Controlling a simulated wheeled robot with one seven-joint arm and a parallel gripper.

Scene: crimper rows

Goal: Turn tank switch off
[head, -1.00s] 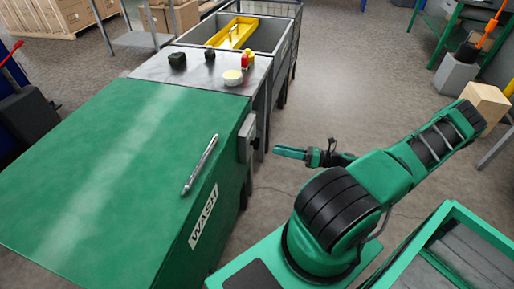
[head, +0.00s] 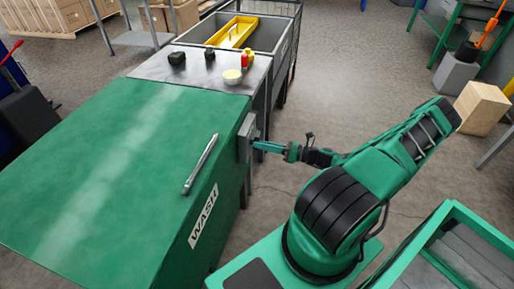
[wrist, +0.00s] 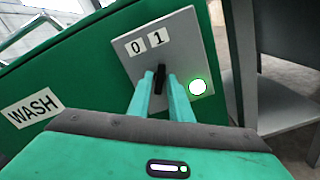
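The tank switch is a black knob (wrist: 160,79) on a light grey switch plate (wrist: 184,45), with labels 0 and 1 above it. The knob stands nearly upright in the wrist view, its top toward the 1. A round lamp (wrist: 198,87) right of it glows white with a green rim. The switch box (head: 246,137) is on the side of the green WASH tank (head: 120,160). My gripper (wrist: 161,84) has its two green fingers apart, one on each side of the knob; firm contact is not visible. In the head view my gripper (head: 258,146) reaches the box.

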